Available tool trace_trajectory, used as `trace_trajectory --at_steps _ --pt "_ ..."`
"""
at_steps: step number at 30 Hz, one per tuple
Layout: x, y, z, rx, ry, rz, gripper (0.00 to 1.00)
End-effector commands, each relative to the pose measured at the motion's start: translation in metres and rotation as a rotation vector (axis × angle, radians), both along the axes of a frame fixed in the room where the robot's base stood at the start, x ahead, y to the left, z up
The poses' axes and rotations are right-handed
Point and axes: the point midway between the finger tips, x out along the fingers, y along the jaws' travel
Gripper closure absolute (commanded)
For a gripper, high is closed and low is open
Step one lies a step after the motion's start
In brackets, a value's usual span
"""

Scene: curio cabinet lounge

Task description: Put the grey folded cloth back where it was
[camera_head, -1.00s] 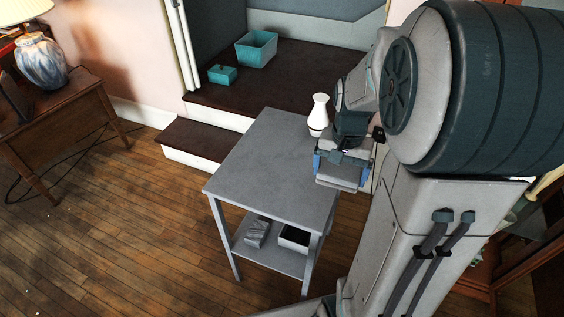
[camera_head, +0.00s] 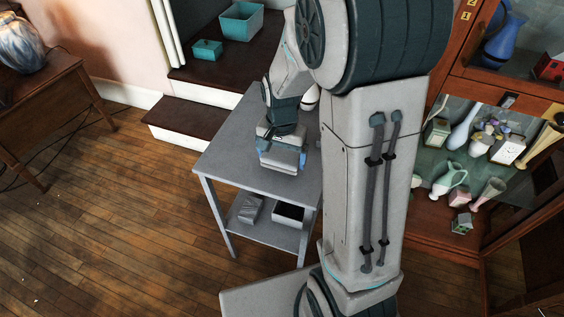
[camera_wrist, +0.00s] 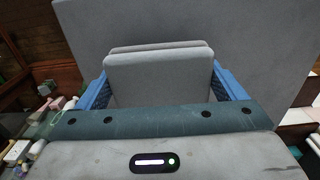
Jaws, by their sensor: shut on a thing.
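My gripper (camera_head: 282,155) is over the right part of the grey side table's top (camera_head: 232,140). Its blue fingers are shut on the grey folded cloth (camera_wrist: 158,76). In the wrist view the cloth sits between the two fingers as a flat, rounded, layered pad, with the grey table top (camera_wrist: 255,40) beyond it. I cannot tell whether the cloth touches the table top.
A white vase (camera_head: 311,98) is partly hidden behind my arm. The table's lower shelf holds a grey patterned block (camera_head: 249,209) and a dark-topped box (camera_head: 288,215). A glass cabinet (camera_head: 470,155) with several ornaments stands at right. The left part of the table top is clear.

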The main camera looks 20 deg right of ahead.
Motion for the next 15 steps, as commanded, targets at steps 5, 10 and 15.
trace_trajectory --at_steps 5,10,15 --pt "-0.001 0.0 -0.029 0.0 0.004 0.0 0.36" --pt "0.0 0.0 -0.031 0.001 0.001 0.001 0.36" --pt "-0.001 0.0 -0.033 0.001 0.001 0.001 0.36"
